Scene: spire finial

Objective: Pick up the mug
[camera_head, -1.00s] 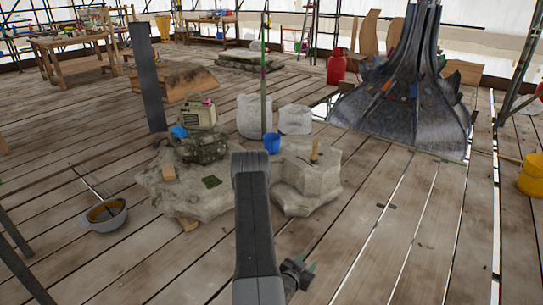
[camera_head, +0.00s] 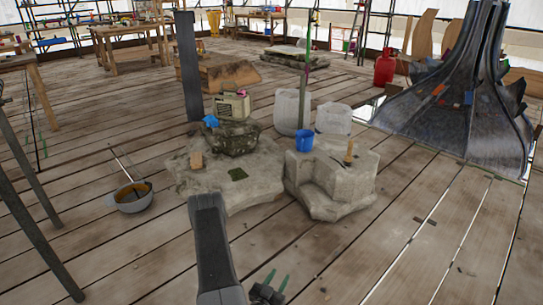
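A small blue cup (camera_head: 305,140), which looks like the mug, stands upright at the left back part of a pale stone block (camera_head: 330,180). Its handle cannot be made out. My gripper (camera_head: 275,283) is at the bottom of the picture, low and nearer to me than the block. Its two green-edged fingers look apart with nothing between them. It is well clear of the cup.
A wooden-handled tool (camera_head: 349,152) stands on the block, right of the cup. A grey pan (camera_head: 131,197) lies on the planks. The floor at front right is clear.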

